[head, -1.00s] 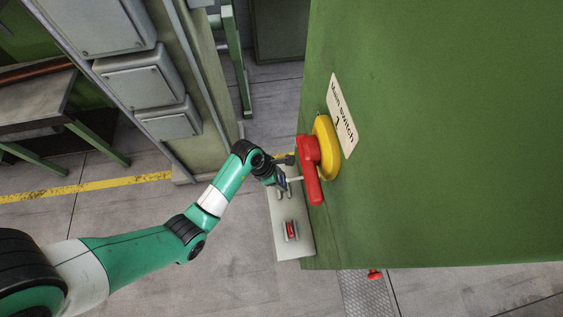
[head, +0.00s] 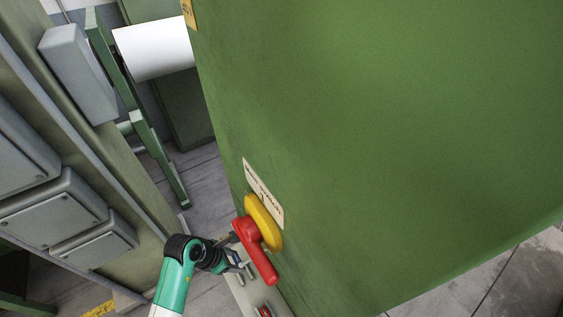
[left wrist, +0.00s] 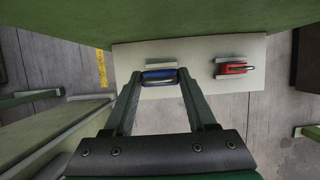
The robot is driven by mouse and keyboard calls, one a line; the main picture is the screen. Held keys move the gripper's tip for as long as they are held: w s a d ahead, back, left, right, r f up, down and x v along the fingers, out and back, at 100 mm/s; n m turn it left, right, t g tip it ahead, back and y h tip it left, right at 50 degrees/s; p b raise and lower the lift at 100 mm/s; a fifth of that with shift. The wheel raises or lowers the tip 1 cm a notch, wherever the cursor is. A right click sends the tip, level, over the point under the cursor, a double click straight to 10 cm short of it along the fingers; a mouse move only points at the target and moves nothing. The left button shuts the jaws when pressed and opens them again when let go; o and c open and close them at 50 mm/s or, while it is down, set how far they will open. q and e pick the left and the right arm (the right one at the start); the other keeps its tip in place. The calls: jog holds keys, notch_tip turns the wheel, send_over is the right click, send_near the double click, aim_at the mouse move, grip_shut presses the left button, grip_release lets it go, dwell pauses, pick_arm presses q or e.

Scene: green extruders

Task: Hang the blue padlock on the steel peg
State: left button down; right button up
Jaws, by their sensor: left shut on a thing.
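The blue padlock (left wrist: 160,77) is between the fingertips of my left gripper (left wrist: 160,80) in the left wrist view. The gripper is shut on it, above a pale shelf (left wrist: 200,52). In the head view my left gripper (head: 240,264) is just left of the red switch handle (head: 257,251), and the padlock shows only as a small dark blue patch (head: 234,257). I cannot clearly make out the steel peg in either view. My right gripper is not in view.
A red padlock (left wrist: 233,69) lies on the shelf. The red handle sits on a yellow switch base (head: 263,222) on the large green cabinet (head: 390,130). Grey boxes (head: 75,215) stand at left.

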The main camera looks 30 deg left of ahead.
pick_arm(q)
jog(key=shift+f, duration=0.1)
jog(key=b, duration=0.1)
send_over(247, 272)
jog(key=s+a, duration=0.1)
jog(key=a, duration=0.1)
jog(key=f, duration=0.5)
jog(key=shift+s+d, duration=0.15)
jog(key=shift+d, duration=0.1)
notch_tip(247, 272, down, 3)
jog(key=shift+r+b, duration=0.1)
jog(key=shift+b, duration=0.7)
jog(key=shift+f+p, duration=0.5)
jog(key=shift+f, duration=0.3)
jog(key=shift+f, duration=0.15)
jog(key=shift+c, duration=1)
grip_release()
jog(key=shift+f, duration=0.1)
